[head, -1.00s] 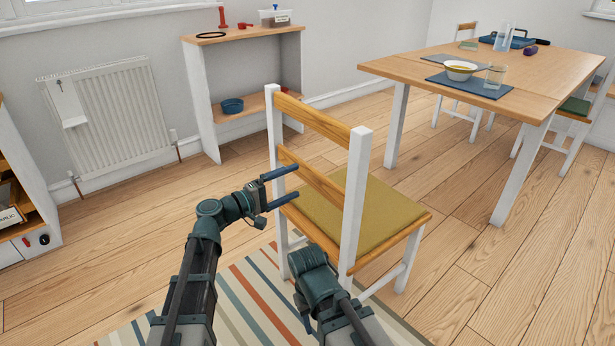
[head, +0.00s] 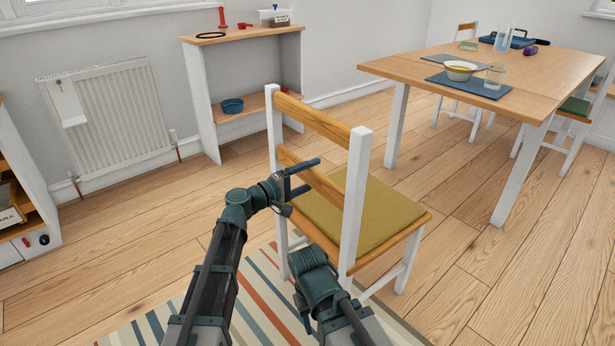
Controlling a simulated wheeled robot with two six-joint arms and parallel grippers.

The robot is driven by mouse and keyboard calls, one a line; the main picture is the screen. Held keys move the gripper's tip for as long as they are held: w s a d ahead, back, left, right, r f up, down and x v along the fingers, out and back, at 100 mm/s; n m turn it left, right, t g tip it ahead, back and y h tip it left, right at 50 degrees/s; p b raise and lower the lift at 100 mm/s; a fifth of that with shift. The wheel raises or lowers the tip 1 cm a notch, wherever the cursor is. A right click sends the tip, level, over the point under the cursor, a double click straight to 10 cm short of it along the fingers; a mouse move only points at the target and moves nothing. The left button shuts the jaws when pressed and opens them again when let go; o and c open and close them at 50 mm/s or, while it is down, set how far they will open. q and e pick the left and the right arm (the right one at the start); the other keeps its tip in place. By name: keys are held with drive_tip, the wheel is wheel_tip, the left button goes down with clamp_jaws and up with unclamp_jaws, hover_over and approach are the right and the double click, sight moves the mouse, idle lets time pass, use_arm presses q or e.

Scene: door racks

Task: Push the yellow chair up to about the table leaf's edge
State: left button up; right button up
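The yellow chair (head: 358,213) has a yellow seat pad, white posts and wooden back slats. It stands upright on the floor with its back towards me, clearly apart from the table's near leaf (head: 425,80). My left gripper (head: 315,173) is at the lower back slat, its two fingers spread apart and overlapping the slat in the picture. I cannot tell whether they touch it. My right arm is low, near the chair's right back post. Its gripper fingers do not show.
A striped rug (head: 262,303) lies under the near side of the chair. Bare wooden floor lies between chair and table. A bowl (head: 460,70) and a glass (head: 495,76) stand on the table. A green-seated chair (head: 575,107) is at its right. An open shelf (head: 207,110) stands behind.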

use_arm(q)
clamp_jaws()
drive_tip(key=shift+f, duration=0.1)
idle(0.5)
